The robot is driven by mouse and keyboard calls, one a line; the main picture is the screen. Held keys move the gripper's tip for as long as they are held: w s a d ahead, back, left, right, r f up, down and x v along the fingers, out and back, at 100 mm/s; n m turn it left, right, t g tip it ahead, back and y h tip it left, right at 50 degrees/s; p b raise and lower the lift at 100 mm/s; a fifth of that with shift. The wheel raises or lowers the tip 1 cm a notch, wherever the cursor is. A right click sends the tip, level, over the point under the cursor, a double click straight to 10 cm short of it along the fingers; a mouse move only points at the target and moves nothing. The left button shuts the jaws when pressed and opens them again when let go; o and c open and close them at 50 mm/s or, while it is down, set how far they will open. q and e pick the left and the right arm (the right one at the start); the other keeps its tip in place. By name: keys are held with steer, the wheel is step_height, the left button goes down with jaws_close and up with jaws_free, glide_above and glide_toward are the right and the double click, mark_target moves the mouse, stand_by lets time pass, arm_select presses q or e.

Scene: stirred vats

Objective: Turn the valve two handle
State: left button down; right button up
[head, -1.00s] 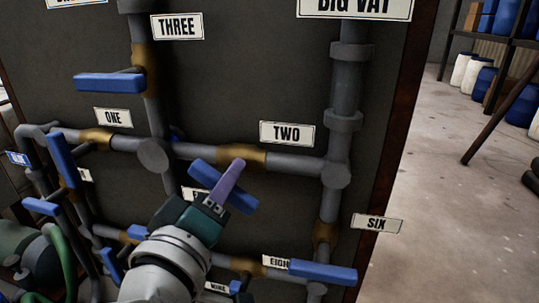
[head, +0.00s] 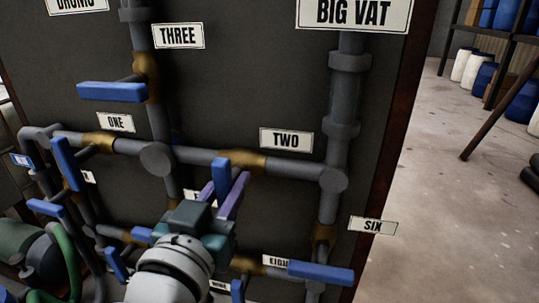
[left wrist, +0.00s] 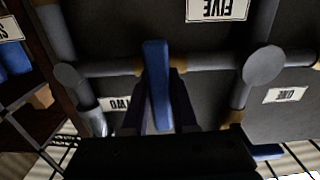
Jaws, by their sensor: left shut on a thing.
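The valve two handle (head: 221,172) is a blue bar on a brass valve body (head: 246,162) in the grey pipe, just below and left of the "TWO" sign (head: 286,140). In the head view it points roughly upright. My left gripper (head: 226,186) has its purple fingers on either side of the bar and is shut on it. In the left wrist view, which is upside down, the blue handle (left wrist: 156,75) stands between the two dark fingers. The handle's lower part is hidden behind the gripper in the head view. My right gripper is not in view.
Other blue handles are close by: valve three (head: 111,92), valve one (head: 66,163) and one at the lower right (head: 320,272). Grey pipes run across the dark panel (head: 250,70). Open floor (head: 450,215) lies to the right.

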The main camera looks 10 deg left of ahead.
arm_select(q)
steer(key=shift+m, duration=1.3)
steer(key=c, duration=0.6)
jaws_free()
steer(key=shift+c, duration=0.2)
steer(key=s, duration=1)
steer(key=shift+a+b, duration=0.15)
steer(key=shift+b, duration=0.3)
